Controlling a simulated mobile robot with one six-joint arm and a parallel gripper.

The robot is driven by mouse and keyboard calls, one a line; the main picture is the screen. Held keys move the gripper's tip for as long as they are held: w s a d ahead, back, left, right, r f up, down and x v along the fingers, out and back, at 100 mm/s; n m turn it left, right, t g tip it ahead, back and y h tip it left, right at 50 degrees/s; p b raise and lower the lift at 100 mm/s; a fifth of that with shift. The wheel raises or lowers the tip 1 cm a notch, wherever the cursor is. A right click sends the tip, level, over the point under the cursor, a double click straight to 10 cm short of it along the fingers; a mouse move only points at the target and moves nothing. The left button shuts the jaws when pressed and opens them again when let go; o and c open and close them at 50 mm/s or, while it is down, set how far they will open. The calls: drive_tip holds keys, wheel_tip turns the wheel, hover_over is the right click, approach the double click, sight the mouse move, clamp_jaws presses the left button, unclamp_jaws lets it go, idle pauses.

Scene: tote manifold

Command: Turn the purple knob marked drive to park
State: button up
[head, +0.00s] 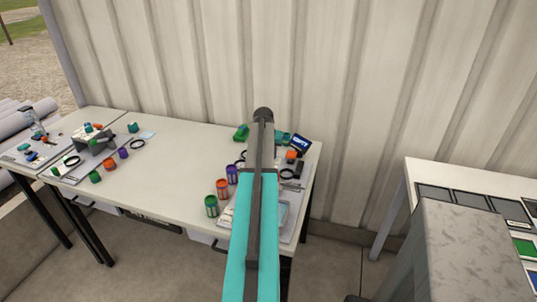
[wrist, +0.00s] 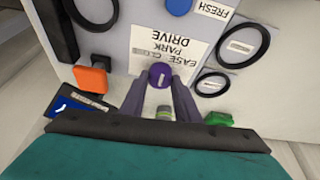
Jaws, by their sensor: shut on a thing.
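The purple knob (wrist: 160,72) stands between the two fingertips of my gripper (wrist: 160,82) in the wrist view. The grey fingers are shut on it, one on each side. A white label (wrist: 172,42) lies just beyond the knob and reads, upside down, PARK and DRIVE, with a further word partly legible. I cannot tell which way the knob points. In the head view my arm covers the knob and the gripper.
Near the knob are an orange block (wrist: 91,78), a green piece (wrist: 219,118), a blue knob (wrist: 179,6) and black rings (wrist: 243,46). In the head view, green, orange and purple cans (head: 222,188) stand left of my arm. The middle of the table (head: 175,165) is clear.

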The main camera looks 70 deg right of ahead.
drive_tip(key=o, duration=1)
drive_tip(key=shift+o, duration=0.2)
drive_tip(key=shift+r, duration=0.1)
drive_tip(key=b+v, duration=0.2)
drive_tip(key=v, duration=1.1)
drive_tip(key=shift+a+r, duration=0.15)
drive_tip(key=shift+r, duration=0.15)
drive_tip(key=shift+s, duration=0.1)
